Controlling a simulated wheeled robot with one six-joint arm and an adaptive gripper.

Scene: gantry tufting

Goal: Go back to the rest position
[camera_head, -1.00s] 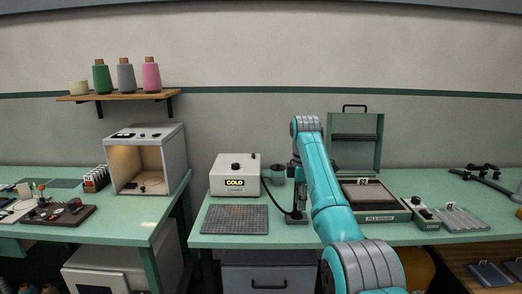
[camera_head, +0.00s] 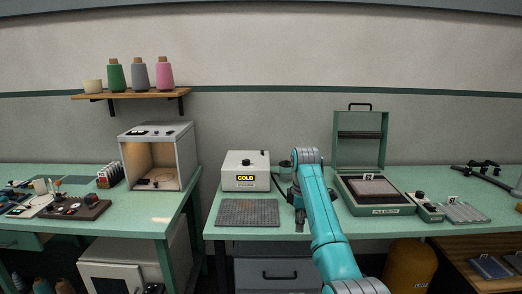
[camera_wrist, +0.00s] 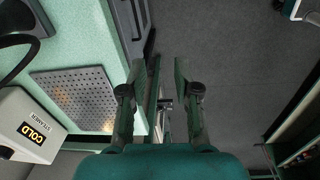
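My gripper (camera_wrist: 160,95) shows in the wrist view with its two fingers apart and nothing between them. It hangs past the edge of the green bench, with the grey floor beneath. The perforated plate (camera_head: 247,213) lies flat and empty in front of the steamer, and shows in the wrist view (camera_wrist: 76,97).
An open green case (camera_head: 378,209) marked pile gauge stands right of my arm, beside a small device (camera_head: 424,207) and a ribbed tray (camera_head: 465,213). A lit box (camera_head: 157,160) stands on the left bench. Yarn cones (camera_head: 165,74) sit on the shelf (camera_head: 130,95).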

